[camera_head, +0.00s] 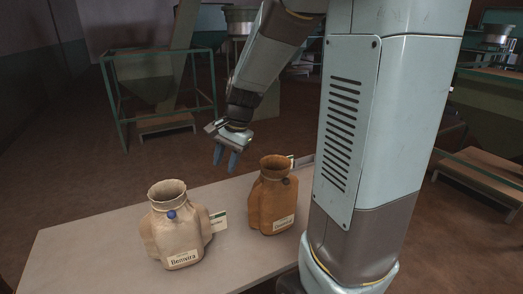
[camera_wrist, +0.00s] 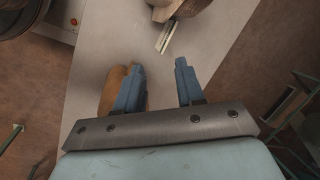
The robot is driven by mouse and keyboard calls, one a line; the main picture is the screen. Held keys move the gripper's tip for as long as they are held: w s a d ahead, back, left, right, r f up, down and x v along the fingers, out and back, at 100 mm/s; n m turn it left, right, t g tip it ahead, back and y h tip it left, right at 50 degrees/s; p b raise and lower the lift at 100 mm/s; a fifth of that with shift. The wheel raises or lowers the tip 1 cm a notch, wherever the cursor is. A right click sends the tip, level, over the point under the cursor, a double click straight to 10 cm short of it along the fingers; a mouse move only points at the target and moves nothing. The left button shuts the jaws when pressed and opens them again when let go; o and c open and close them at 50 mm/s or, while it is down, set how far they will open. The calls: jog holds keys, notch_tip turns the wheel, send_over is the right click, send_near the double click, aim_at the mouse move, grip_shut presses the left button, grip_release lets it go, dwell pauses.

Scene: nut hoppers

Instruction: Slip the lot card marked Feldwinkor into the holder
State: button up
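My gripper (camera_head: 225,163) hangs above the table, behind and between two sacks. In the wrist view its two blue fingers (camera_wrist: 160,68) are apart with nothing between them. A tan sack (camera_head: 174,236), its label reading roughly "Bemvira", stands at the left. A pale card-like piece with a dark green edge (camera_head: 218,221) shows beside it, partly hidden. A brown sack (camera_head: 273,200) with an unclear label stands at the right, with a small white piece (camera_head: 303,162) behind it. In the wrist view a thin upright piece (camera_wrist: 166,37) shows near a sack. No Feldwinkor marking is readable.
The grey table (camera_head: 105,240) is bare around the sacks. My column covers its right end. A green metal frame with a hopper (camera_head: 150,75) and a wooden pallet (camera_head: 166,124) stand on the brown floor behind. Another pallet (camera_head: 485,170) is at the right.

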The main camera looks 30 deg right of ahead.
jog(key=s+d+r+n+t+h, duration=0.1)
jog(key=s+r+n+t, duration=0.1)
jog(key=s+r+n, duration=0.55)
jog(key=s+d+r+n+t+h, duration=0.1)
jog(key=s+r+n+t+h, duration=0.2)
jog(key=s, duration=0.7)
jog(key=m+g+y, duration=0.5)
jog(key=m+g, duration=0.1)
jog(key=m, duration=0.8)
send_over(213, 215)
jog(key=s+d, duration=0.3)
notch_tip(213, 215, down, 20)
jog(key=w+a+f+m, duration=0.1)
jog(key=f, duration=0.4)
jog(key=w+a+f+m, duration=0.1)
jog(key=f, duration=0.4)
jog(key=w+a+f+m, duration=0.1)
jog(key=f+m, duration=0.1)
jog(key=f, duration=0.3)
jog(key=shift+f+g+y, duration=0.35)
jog(key=shift+g+y, duration=0.05)
jog(key=shift+w+a+f, duration=0.1)
jog(key=shift+a+f, duration=0.05)
jog(key=shift+f, duration=0.35)
jog(key=shift+f, duration=0.25)
